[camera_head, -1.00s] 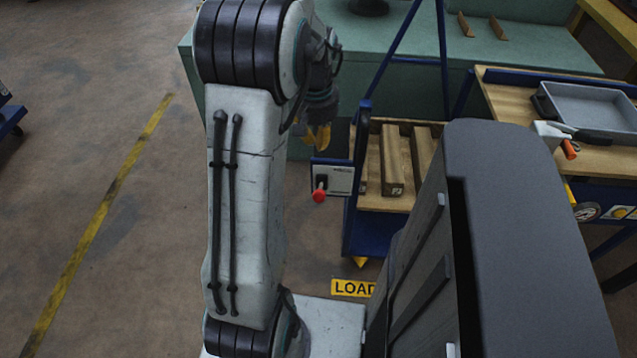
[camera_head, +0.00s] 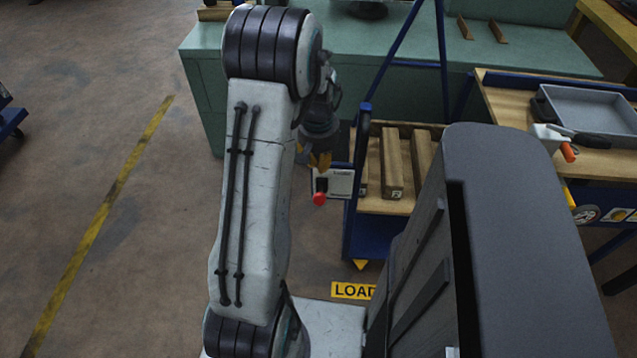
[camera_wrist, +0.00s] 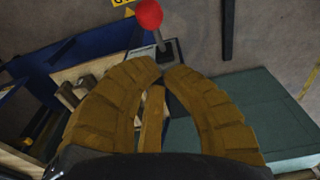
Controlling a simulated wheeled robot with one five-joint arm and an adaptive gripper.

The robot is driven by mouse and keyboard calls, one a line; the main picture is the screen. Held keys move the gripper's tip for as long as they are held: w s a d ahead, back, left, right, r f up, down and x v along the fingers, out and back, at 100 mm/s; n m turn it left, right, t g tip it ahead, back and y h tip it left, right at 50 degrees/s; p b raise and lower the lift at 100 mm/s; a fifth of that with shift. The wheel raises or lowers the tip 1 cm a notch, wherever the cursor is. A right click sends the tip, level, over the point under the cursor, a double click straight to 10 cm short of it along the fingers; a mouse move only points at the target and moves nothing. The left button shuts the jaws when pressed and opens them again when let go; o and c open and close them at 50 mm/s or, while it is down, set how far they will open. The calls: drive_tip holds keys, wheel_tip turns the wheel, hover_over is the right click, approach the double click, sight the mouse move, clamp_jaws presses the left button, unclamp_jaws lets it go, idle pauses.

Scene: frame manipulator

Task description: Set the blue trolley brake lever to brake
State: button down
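The blue trolley (camera_head: 368,236) stands in the middle of the head view, with wooden shelves. A pale panel (camera_head: 342,184) on its left post carries the brake lever, which has a dark shaft and a red ball knob (camera_head: 319,199). My gripper (camera_head: 319,160) has yellow fingers just above the panel, pointing down. In the wrist view my gripper (camera_wrist: 166,69) has its fingers curved inward, with a narrow gap between the tips and nothing held. The red knob (camera_wrist: 149,13) and the lever base (camera_wrist: 167,52) lie just beyond the tips; contact cannot be told. The panel's marks are too small to read.
A green bench (camera_head: 520,50) stands behind the trolley. A wooden-topped table (camera_head: 500,100) with a grey tray (camera_head: 590,112) is at the right. A yellow LOAD sign (camera_head: 352,290) is on the floor in front. Open floor (camera_head: 130,220) lies to the left.

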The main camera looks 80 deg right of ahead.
sight(320, 193)
drive_tip(key=f, duration=0.2)
drive_tip(key=a+f+p, duration=0.1)
drive_tip(key=f, duration=0.1)
drive_tip(key=shift+f, duration=0.3)
drive_tip(key=shift+a+f, duration=0.35)
drive_tip(key=shift+f, duration=0.5)
drive_tip(key=shift+f, duration=0.1)
